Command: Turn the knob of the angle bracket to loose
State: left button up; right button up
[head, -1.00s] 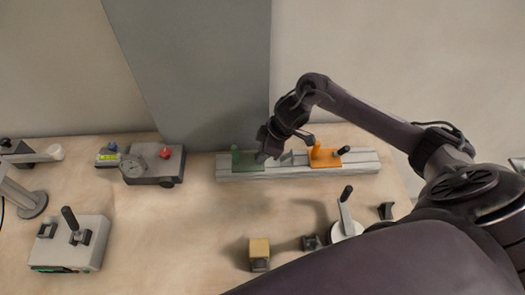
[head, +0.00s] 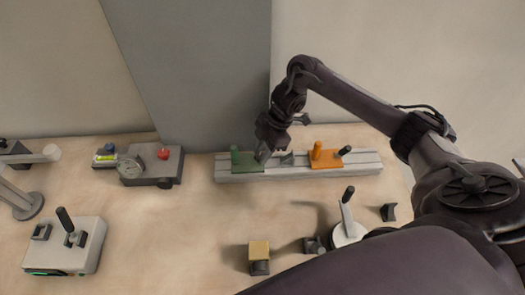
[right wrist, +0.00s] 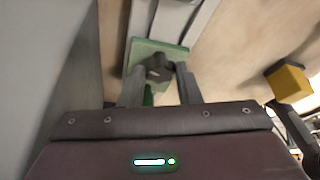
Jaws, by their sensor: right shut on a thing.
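A pale rail (head: 228,176) lies along the back of the table and carries a green plate (head: 247,167) with an upright green post (head: 235,155). An orange block (head: 326,160) with a dark knob (head: 345,150) sits farther right on the rail. A small grey angled piece (head: 287,159) stands between them. My right gripper (head: 262,155) points down at the green plate's right part. In the right wrist view its fingers (right wrist: 160,85) are shut on a dark knob (right wrist: 158,68) over the green plate (right wrist: 143,50); the grip is partly hidden. I cannot tell which piece is the angle bracket.
A grey box with a dial and red button (head: 163,155) stands left of the rail. A lever box (head: 65,247) is at front left. A yellow-topped block (head: 259,252) and a white-based lever (head: 347,230) stand in front. The middle of the table is clear.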

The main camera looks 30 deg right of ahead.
dwell(0.3)
jog(key=o, duration=1)
jog(key=p+v, duration=0.1)
jog(key=v, duration=0.6)
jog(key=shift+d+r, duration=0.15)
jog(key=shift+r, duration=0.25)
